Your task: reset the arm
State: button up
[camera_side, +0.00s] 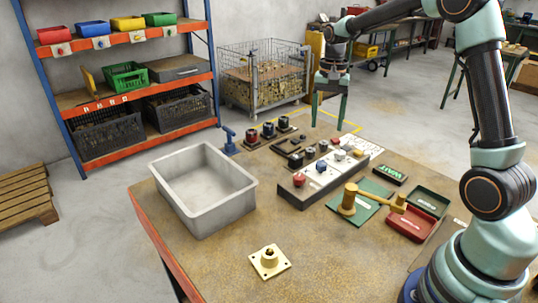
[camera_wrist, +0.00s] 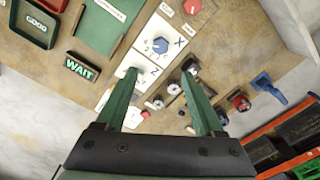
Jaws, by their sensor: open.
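My gripper (camera_side: 329,122) is at the far side of the workbench in the side view, raised above it with fingers pointing down. Its two green fingers are apart with nothing between them. In the wrist view my gripper (camera_wrist: 159,74) also shows open and empty, over the bench with its knobs and small dark fixtures.
A grey bin (camera_side: 205,222) stands on the bench's left. A control block (camera_side: 293,196) with knobs, a wooden-handled mallet (camera_side: 349,200), a green tray (camera_side: 428,202), a red tray (camera_side: 410,224) and a WAIT sign (camera_side: 390,174) occupy the middle and right. The front is mostly clear.

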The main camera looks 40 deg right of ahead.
jog(key=s+a+r+n+t, duration=0.2)
jog(key=s+a+r+n, duration=0.1)
jog(key=s+a+n, duration=0.2)
jog(key=s+a+r+n+t, duration=0.3)
jog(key=s+a+n, duration=0.3)
jog(key=s+a, duration=0.3)
jog(key=shift+s+r+t, duration=0.3)
jog(key=shift+s+r, duration=0.15)
jog(key=shift+r, duration=0.1)
jog(key=shift+a, duration=0.1)
jog(key=shift+c, duration=0.2)
dwell(0.7)
